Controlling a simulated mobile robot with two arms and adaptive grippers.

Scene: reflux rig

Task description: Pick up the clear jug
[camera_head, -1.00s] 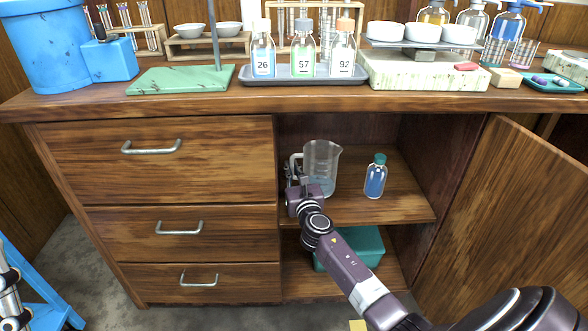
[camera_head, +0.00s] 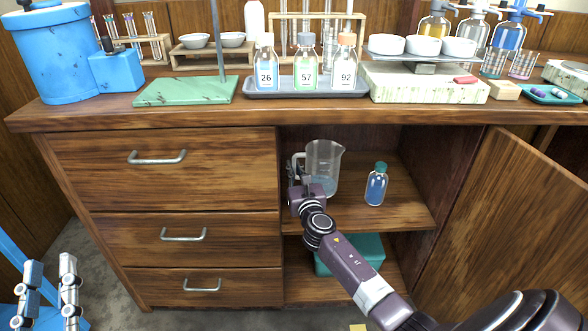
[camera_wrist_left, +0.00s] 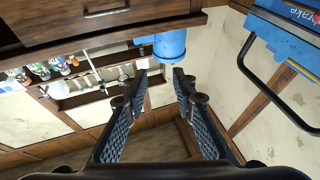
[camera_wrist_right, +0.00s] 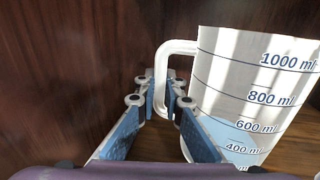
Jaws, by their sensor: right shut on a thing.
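The clear jug (camera_head: 323,165) stands upright on the upper shelf of the open cupboard. It has a side handle, marks up to 1000 ml and some blue liquid low inside, seen in the right wrist view (camera_wrist_right: 245,85). My right gripper (camera_wrist_right: 162,88) is shut on the jug's handle, on the jug's left side. In the head view the right gripper (camera_head: 300,182) partly hides the handle. My left gripper (camera_head: 48,268) is at the lower left, away from the jug; its fingers are apart and empty in the left wrist view (camera_wrist_left: 162,75).
A blue bottle with a green cap (camera_head: 376,186) stands right of the jug on the same shelf. A teal box (camera_head: 368,252) is on the shelf below. The cupboard door (camera_head: 500,220) hangs open at right. The worktop (camera_head: 300,112) is above the jug.

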